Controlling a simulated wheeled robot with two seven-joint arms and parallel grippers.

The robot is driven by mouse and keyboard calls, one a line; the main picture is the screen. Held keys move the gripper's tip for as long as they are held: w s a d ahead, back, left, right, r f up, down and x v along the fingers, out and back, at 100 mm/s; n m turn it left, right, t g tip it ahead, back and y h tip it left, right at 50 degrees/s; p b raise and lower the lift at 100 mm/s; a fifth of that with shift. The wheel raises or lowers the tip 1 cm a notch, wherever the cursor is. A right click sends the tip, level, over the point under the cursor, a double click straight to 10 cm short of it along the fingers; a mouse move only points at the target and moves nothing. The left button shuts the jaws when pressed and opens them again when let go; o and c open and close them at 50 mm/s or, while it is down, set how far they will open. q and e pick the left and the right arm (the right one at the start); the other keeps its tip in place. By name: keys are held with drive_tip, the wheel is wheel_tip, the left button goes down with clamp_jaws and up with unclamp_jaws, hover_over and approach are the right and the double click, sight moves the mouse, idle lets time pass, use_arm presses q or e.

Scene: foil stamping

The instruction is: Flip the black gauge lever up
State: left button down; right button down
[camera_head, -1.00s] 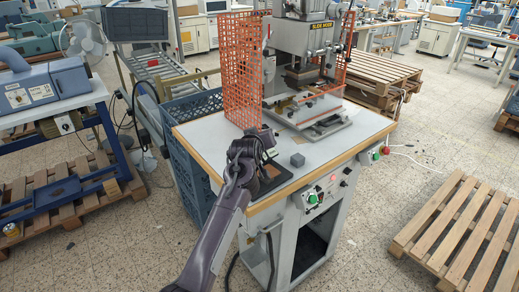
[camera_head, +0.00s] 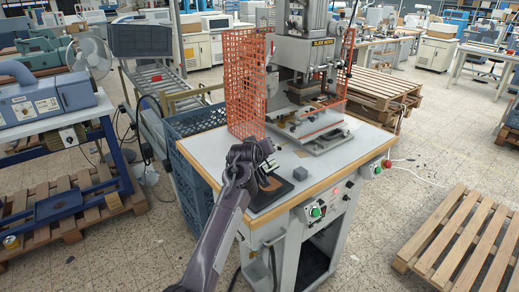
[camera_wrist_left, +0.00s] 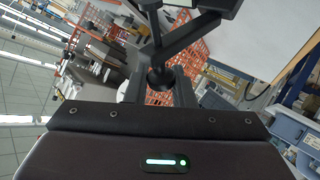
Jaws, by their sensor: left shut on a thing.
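My left gripper (camera_head: 264,154) is over the front left of the grey press table (camera_head: 212,150), beside a black plate with a brown patch (camera_head: 270,184). In the left wrist view its two dark fingers close around a round black knob on a thin black rod (camera_wrist_left: 158,76), which I take to be the black gauge lever. The gripper is shut on it. In the head view the gripper and wrist hide the lever, so its angle is hard to tell. My right gripper is not in view.
A blue crate (camera_head: 195,180) is left of the table. Wooden pallets (camera_head: 455,240) lie on the floor at right.

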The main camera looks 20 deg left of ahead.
use_arm(q)
drive_tip(key=shift+a+r, duration=0.1)
drive_tip(key=shift+r, duration=0.1)
idle(0.3)
drive_tip(key=c, duration=1.3)
unclamp_jaws()
drive_tip(key=shift+f, duration=0.15)
drive_tip(key=shift+s+b, duration=0.3)
drive_tip(key=shift+s, duration=0.3)
drive_tip(key=shift+r+b+v, duration=0.1)
drive_tip(key=shift+b+v, duration=0.35)
drive_tip(key=shift+v, duration=1.2)
drive_tip(key=shift+r+b+v, duration=0.15)
drive_tip(key=shift+b+v, duration=0.3)
drive_tip(key=shift+v, duration=1.25)
drive_tip(key=shift+w, duration=0.2)
